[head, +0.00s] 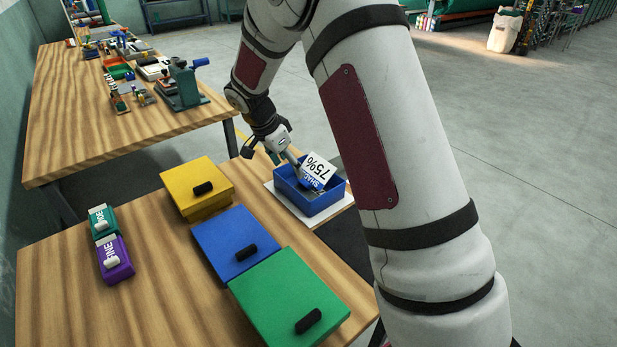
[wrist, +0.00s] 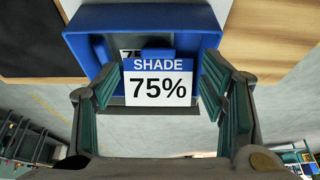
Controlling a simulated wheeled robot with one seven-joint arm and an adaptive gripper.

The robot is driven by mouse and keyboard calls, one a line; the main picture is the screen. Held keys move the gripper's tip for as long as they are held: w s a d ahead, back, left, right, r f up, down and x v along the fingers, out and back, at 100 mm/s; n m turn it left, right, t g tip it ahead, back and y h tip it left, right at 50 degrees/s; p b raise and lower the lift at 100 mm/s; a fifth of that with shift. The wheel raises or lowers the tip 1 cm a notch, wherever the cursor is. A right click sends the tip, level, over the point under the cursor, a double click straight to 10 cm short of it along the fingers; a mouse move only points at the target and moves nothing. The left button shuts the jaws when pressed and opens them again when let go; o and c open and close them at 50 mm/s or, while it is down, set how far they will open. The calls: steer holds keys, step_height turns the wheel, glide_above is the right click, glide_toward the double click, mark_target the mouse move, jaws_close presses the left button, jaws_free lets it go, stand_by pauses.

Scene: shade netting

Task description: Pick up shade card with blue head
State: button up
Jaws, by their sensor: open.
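The shade card with a blue head (head: 317,170) reads "SHADE 75%" and shows in the blue open bin (head: 309,205). In the wrist view the card (wrist: 158,88) faces me, with its blue band on top and the bin (wrist: 80,42) behind it. My gripper (wrist: 158,92) is open, with one finger pad left and one right of the card and a gap on each side. In the head view my gripper (head: 280,148) reaches in at the bin's far left side. Whether the card touches the bin floor is hidden.
Another white card (wrist: 130,54) marked "75" lies partly hidden inside the bin. Yellow (head: 197,189), blue (head: 237,246) and green (head: 290,300) lidded boxes stand on the near table. Green (head: 103,222) and purple (head: 115,260) holders sit at left.

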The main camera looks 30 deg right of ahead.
mark_target(302, 182)
steer(key=x, duration=0.4)
steer(key=b+x, duration=0.1)
steer(key=x, duration=0.3)
steer(key=shift+d, duration=0.25)
steer(key=shift+c, duration=0.6)
steer(key=c, duration=1)
steer(key=shift+r, duration=0.15)
